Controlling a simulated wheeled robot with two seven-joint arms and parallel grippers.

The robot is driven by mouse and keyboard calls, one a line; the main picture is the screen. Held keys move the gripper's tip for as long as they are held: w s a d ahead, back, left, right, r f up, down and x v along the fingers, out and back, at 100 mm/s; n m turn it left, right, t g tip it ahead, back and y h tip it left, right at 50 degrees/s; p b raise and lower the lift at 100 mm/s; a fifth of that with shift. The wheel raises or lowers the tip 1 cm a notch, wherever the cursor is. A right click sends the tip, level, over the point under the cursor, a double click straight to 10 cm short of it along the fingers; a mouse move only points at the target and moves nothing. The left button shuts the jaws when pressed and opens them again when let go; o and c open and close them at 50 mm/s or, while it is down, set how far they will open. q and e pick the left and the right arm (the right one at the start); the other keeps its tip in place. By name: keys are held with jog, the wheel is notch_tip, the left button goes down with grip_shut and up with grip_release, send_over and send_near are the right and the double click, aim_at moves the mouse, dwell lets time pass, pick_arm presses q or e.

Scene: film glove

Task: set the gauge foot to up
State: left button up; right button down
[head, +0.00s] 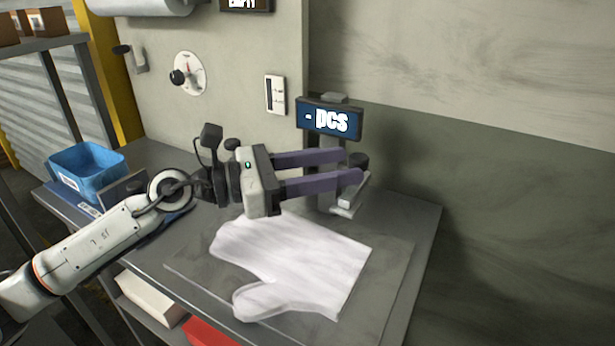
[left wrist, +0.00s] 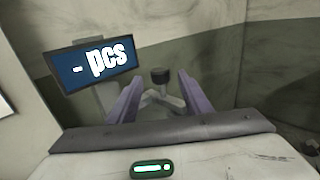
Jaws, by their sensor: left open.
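The gauge stands at the back of the table, with a dark display (head: 329,119) reading "- pcs"; the display also shows in the left wrist view (left wrist: 93,66). Below it is a light grey foot (head: 347,206), partly hidden by my fingers. A black knob (head: 359,160) sits above the foot and shows between my fingers in the left wrist view (left wrist: 160,75). My left gripper (head: 350,167) is open, its two purple fingers pointing right toward the knob. I cannot tell whether they touch it. My right gripper is in neither view.
A white mitten-shaped film glove (head: 295,262) lies flat on a grey mat (head: 389,290) below my left gripper. A blue bin (head: 87,170) stands at the table's left. A wall dial (head: 188,74) and a white switch plate (head: 275,94) are behind. The table's right end is clear.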

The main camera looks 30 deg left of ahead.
pick_arm(q)
jog(key=b+v, duration=0.2)
jog(key=v, duration=0.4)
jog(key=shift+s, duration=0.1)
dwell(0.5)
